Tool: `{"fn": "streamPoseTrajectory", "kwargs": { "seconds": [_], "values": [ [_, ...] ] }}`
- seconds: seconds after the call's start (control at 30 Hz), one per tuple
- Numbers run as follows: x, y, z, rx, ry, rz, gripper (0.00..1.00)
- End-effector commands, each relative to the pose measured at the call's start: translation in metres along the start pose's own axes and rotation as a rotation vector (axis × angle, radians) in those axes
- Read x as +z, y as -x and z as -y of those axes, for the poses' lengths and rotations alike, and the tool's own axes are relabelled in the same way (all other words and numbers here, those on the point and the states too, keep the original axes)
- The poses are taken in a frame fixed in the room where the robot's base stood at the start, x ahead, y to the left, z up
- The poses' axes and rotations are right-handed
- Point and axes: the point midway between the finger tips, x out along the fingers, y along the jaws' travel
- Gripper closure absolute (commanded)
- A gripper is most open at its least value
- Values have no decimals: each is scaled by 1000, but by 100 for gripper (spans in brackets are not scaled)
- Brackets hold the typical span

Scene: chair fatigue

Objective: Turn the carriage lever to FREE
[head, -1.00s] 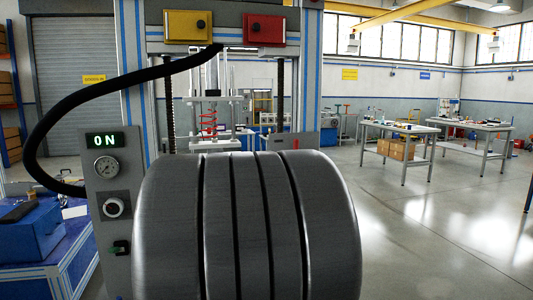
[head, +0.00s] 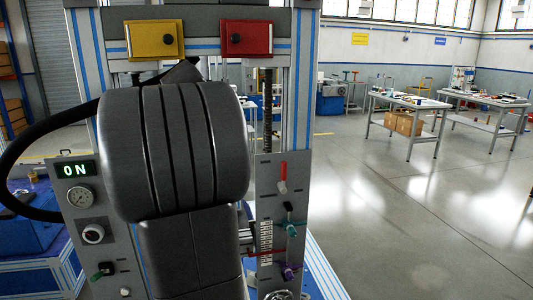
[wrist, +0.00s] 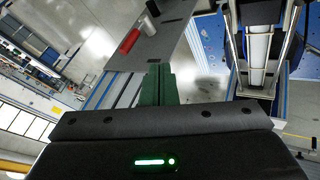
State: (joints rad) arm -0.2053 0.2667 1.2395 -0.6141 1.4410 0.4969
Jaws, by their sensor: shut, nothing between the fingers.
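A lever with a red handle (head: 284,170) and a white lower part stands about upright on the grey right-hand panel (head: 266,172) of the test machine. Its red handle also shows in the wrist view (wrist: 130,41), near the panel's edge. I cannot read any FREE marking. My gripper (wrist: 158,72) has green fingers, shut and empty, in the wrist view. They point toward the panel, below and right of the red handle in the picture, apart from it. In the head view my own dark arm covers the machine's middle, and the gripper is hidden.
A left panel carries an ON display (head: 75,170) and a gauge (head: 81,196). Open floor lies to the right, with worktables (head: 408,101) behind.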

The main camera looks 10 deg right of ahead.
Motion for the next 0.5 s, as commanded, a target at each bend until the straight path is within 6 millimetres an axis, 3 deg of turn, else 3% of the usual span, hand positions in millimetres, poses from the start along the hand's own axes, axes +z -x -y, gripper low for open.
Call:
{"fn": "streamPoseTrajectory", "kwargs": {
  "seconds": [0.5],
  "values": [
    [-2, -6, -1, 4, -3, 0, 100]
  ]
}}
